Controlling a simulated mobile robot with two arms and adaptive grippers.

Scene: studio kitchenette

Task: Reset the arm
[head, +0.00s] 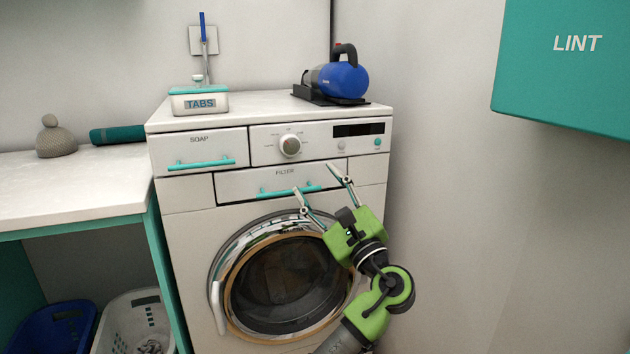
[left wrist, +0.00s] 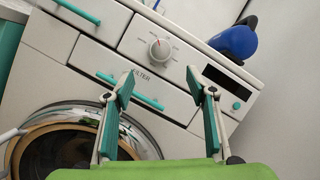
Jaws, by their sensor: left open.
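My left gripper (head: 318,183) is green with two thin grey fingers. It is open and empty in front of the washing machine (head: 190,228), near the right end of the filter drawer. In the left wrist view its fingers (left wrist: 163,92) stand wide apart, with teal pads. The filter drawer (head: 235,184) has a teal handle (head: 272,193) and looks shut. In the left wrist view the handle (left wrist: 146,100) shows between and beyond the fingers; I cannot tell whether a finger touches it. My right gripper is not in view.
The soap drawer (head: 175,151) and the round glass door (head: 275,285) look shut. A tabs box (head: 199,104) and a blue appliance (head: 342,80) stand on the machine. A counter (head: 70,190) is at left, baskets (head: 133,325) below it. A teal lint box (head: 560,75) hangs upper right.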

